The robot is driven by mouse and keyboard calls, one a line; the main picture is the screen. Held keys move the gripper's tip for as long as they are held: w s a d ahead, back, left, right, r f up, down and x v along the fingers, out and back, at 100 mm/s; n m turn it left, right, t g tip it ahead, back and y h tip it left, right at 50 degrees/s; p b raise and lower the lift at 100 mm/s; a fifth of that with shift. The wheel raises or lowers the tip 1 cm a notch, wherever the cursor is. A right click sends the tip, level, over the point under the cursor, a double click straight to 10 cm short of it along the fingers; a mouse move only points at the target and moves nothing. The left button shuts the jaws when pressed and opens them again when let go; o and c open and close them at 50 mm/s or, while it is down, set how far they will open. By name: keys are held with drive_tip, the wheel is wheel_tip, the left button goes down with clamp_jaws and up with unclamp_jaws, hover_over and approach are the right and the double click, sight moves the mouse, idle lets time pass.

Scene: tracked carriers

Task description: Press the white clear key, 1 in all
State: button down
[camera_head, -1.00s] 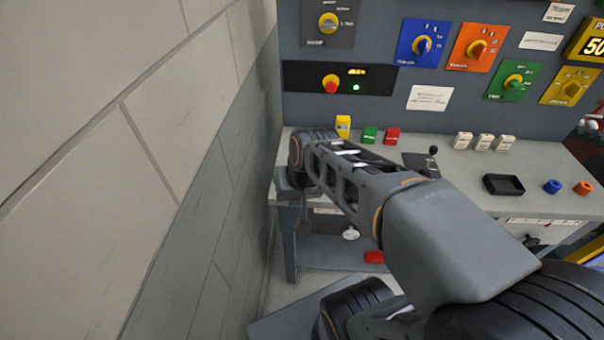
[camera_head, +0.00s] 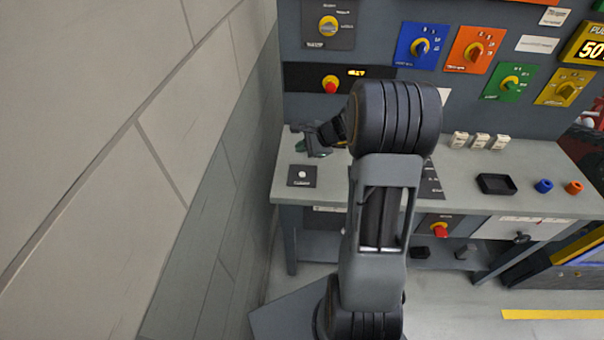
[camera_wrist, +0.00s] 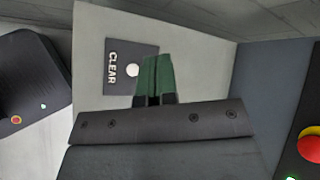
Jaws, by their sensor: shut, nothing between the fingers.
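The white clear key (camera_head: 302,174) is a small round button on a dark square plate at the left end of the grey bench. It also shows in the wrist view (camera_wrist: 132,71), beside the printed word CLEAR. My gripper (camera_head: 301,147) is over the left part of the bench, behind the plate in the head view. In the wrist view its green fingers (camera_wrist: 156,65) are together and empty, their tips just right of the key. The key is uncovered in both views. I cannot tell the exact height of the fingertips above the bench.
The grey bench (camera_head: 460,178) backs onto a dark panel with coloured dials and a red button (camera_head: 331,84). A pale wall (camera_head: 180,150) stands close on the left. A black tray (camera_head: 497,184), blue ring (camera_head: 543,185) and orange ring (camera_head: 574,188) lie to the right.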

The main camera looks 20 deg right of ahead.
sight(302, 175)
drive_tip(key=shift+f, duration=0.15)
wheel_tip(302, 175, down, 9)
drive_tip(key=b, duration=0.7)
drive_tip(key=shift+r, duration=0.2)
drive_tip(key=shift+f, duration=0.2)
idle(1.8)
drive_tip(key=shift+f+b, duration=0.2)
drive_tip(key=shift+b, duration=0.25)
drive_tip(key=shift+f+b, duration=0.45)
drive_tip(key=shift+b, duration=0.05)
idle(0.4)
drive_tip(key=shift+r, duration=0.15)
drive_tip(key=shift+r+p, duration=0.6)
drive_tip(key=shift+r, duration=0.15)
drive_tip(key=shift+r+p, duration=1.9)
drive_tip(key=shift+r, duration=0.6)
